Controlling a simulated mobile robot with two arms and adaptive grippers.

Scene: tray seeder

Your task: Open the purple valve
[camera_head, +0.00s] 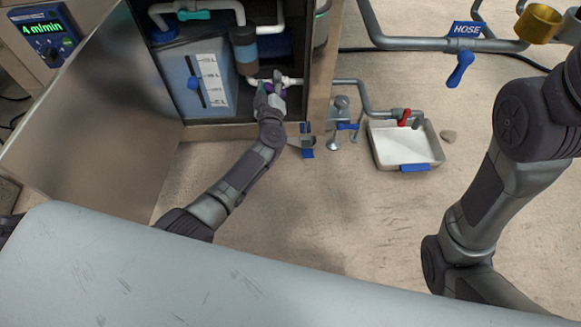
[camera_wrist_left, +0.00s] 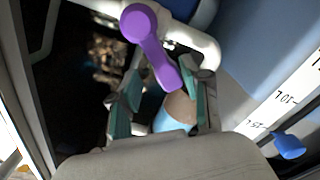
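The purple valve (camera_wrist_left: 150,42) has a lever handle on a white pipe inside the open cabinet. In the left wrist view the handle slants from its round pivot at upper left down to the right. My left gripper (camera_wrist_left: 163,76) is open around the handle's lower end, with one finger on each side. I cannot tell whether either finger touches it. In the head view my left gripper (camera_head: 271,92) reaches into the cabinet's lower right and mostly hides the purple handle. My right gripper is out of the head view; only my right arm shows.
The cabinet door (camera_head: 95,120) stands open to the left. A blue tank (camera_head: 185,75) with a scale is left of the gripper, and a brown filter cup (camera_head: 243,55) is above. A red-handled tap (camera_head: 404,118) sits over a white basin (camera_head: 375,150) on the right.

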